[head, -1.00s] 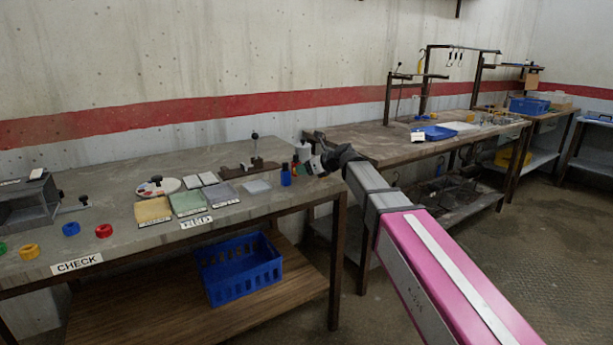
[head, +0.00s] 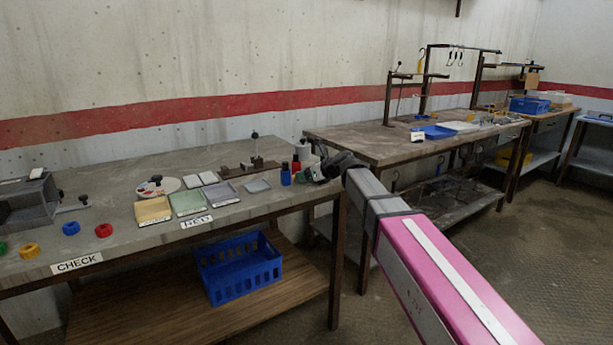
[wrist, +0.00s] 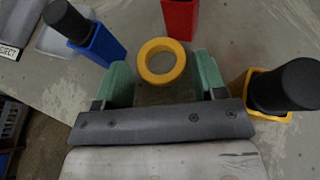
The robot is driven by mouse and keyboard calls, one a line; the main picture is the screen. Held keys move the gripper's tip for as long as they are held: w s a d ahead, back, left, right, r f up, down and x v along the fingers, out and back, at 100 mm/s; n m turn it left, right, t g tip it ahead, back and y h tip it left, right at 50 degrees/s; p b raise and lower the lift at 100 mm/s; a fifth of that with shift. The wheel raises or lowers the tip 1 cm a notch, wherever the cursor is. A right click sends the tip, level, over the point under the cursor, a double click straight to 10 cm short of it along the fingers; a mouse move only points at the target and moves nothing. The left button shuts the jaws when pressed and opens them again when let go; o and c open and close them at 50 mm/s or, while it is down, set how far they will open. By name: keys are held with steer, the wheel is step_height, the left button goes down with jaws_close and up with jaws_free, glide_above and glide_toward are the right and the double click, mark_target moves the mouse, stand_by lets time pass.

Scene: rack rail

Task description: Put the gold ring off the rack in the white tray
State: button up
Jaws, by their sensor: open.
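In the wrist view a gold ring (wrist: 161,61) shows flat between the green fingers of my gripper (wrist: 165,75). The fingers are open, one on each side of it. A dark brown surface shows just below the ring; I cannot tell what the ring rests on. In the head view my gripper (head: 322,172) is low at the right end of the near bench, and the ring is hidden there. A small pale tray (head: 257,186) lies left of the gripper; part of a whitish tray (wrist: 58,40) shows at the wrist view's upper left.
A blue bottle (wrist: 95,45), a red bottle (wrist: 180,18) and a yellow bottle (wrist: 270,95) with a black cap stand close around the gripper. Several coloured trays and loose rings lie farther left on the bench (head: 150,240). Another pale tray (head: 461,126) is on the far bench.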

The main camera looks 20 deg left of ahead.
steer(key=v, duration=1.2)
